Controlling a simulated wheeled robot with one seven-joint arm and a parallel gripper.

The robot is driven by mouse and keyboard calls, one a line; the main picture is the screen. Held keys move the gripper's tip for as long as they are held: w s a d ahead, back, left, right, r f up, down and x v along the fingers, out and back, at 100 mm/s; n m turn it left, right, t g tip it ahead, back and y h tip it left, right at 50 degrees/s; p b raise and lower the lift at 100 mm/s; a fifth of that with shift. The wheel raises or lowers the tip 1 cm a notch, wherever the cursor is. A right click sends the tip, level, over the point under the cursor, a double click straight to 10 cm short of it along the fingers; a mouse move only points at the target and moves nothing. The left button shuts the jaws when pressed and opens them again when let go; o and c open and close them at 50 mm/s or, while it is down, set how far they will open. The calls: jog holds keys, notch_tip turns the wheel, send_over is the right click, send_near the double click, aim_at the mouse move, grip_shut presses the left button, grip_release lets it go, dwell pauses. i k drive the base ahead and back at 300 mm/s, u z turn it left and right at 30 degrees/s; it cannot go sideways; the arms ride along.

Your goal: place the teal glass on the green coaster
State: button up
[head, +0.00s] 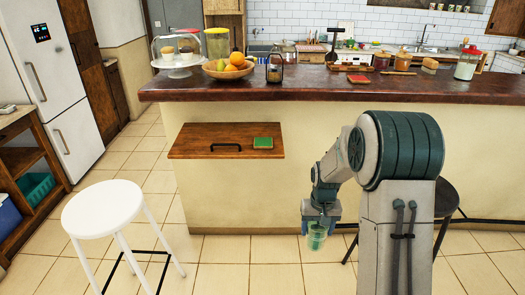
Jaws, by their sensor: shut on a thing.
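The teal glass (317,239) is small and translucent, and hangs low in front of the beige counter base. My gripper (319,222) points down and is shut on the glass near its top, which the fingers partly hide. The glass and the coaster are well apart.
A black handle (226,147) lies on the shelf left of the coaster. A white stool (103,206) stands at the left front, and a dark stool (446,197) is partly behind my arm. The dark countertop (330,86), above the shelf, carries a fruit bowl (228,70) and jars.

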aim_at(264, 145)
jog(key=u, duration=0.4)
jog(key=i, duration=0.45)
jog(key=u, duration=0.3)
